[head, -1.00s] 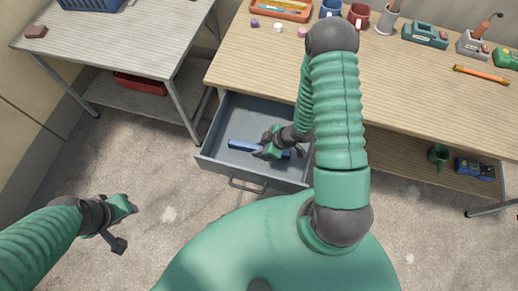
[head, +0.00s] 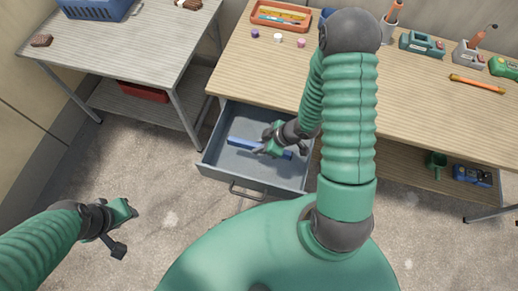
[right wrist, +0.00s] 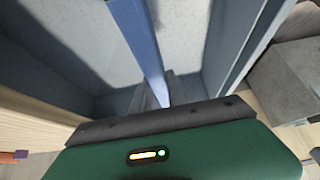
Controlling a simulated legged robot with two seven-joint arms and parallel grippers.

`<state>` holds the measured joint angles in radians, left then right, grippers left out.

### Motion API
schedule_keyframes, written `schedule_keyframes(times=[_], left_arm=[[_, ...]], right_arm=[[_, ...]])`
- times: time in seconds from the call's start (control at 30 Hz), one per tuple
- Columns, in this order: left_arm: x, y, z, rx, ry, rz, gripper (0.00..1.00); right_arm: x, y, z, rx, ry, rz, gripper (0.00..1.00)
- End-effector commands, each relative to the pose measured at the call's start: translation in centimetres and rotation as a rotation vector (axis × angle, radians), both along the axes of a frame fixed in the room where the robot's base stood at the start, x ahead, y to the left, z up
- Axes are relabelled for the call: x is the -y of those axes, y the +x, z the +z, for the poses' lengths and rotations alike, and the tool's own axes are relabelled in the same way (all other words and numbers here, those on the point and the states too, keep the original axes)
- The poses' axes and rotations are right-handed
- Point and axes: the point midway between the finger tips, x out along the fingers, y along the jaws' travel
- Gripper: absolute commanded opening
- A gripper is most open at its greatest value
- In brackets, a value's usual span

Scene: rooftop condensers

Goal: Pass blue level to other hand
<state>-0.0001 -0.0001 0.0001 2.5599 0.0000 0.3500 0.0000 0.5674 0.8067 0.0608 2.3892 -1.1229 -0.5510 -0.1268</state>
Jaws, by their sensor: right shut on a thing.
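The blue level (head: 243,143) is a long blue bar in the open grey drawer (head: 222,174) under the wooden workbench. My right gripper (head: 272,147) reaches down into the drawer and is shut on the level near its middle. The level sticks out on both sides of the gripper. In the right wrist view the blue level (right wrist: 138,40) runs away from the jaw, with the drawer walls around it. I cannot tell whether the level touches the drawer floor. My left gripper (head: 127,229) is open and empty over the concrete floor at the lower left.
The wooden workbench (head: 430,110) holds an orange tray (head: 281,16), tools and an orange stick (head: 477,84). A metal side table (head: 130,50) with a blue basket (head: 95,9) stands at the left. The floor between my left gripper and the drawer is clear.

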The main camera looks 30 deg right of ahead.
Motion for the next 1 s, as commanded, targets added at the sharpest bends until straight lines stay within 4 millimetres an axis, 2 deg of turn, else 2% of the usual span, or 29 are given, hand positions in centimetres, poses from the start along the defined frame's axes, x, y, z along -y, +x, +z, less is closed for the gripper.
schedule_keyframes(times=[0.03, 0.27, 0.4, 0.73, 0.77, 0.83, 1.0], left_arm=[[0.0, 0.0, 0.7, 0.000, 0.000, 0.000, 0.36], [0.0, 0.0, 1.3, 0.000, 0.000, 0.000, 0.36], [0.0, 0.0, 4.1, -0.001, 0.000, 0.000, 0.36], [0.0, 0.0, 8.5, 0.000, 0.000, 0.000, 0.36], [0.0, 0.0, 7.4, 0.001, 0.000, 0.000, 0.36], [0.0, 0.0, 6.8, 0.000, 0.000, 0.000, 0.36], [0.0, 0.0, 5.9, -0.001, 0.000, 0.000, 0.36]], right_arm=[[0.0, 0.1, 1.2, 0.003, 0.000, 0.000, 0.00], [0.0, 0.0, 2.4, -0.001, 0.001, 0.001, 0.00], [0.0, 0.0, 5.2, 0.000, 0.001, 0.001, 0.00], [0.0, 0.0, 9.8, -0.001, 0.001, 0.001, 0.00], [0.5, 0.8, 9.1, 0.004, -0.001, -0.026, 0.00], [1.3, 2.1, 9.6, 0.006, -0.002, -0.084, 0.00], [2.4, 5.0, 12.1, 0.005, -0.001, -0.249, 0.00]])
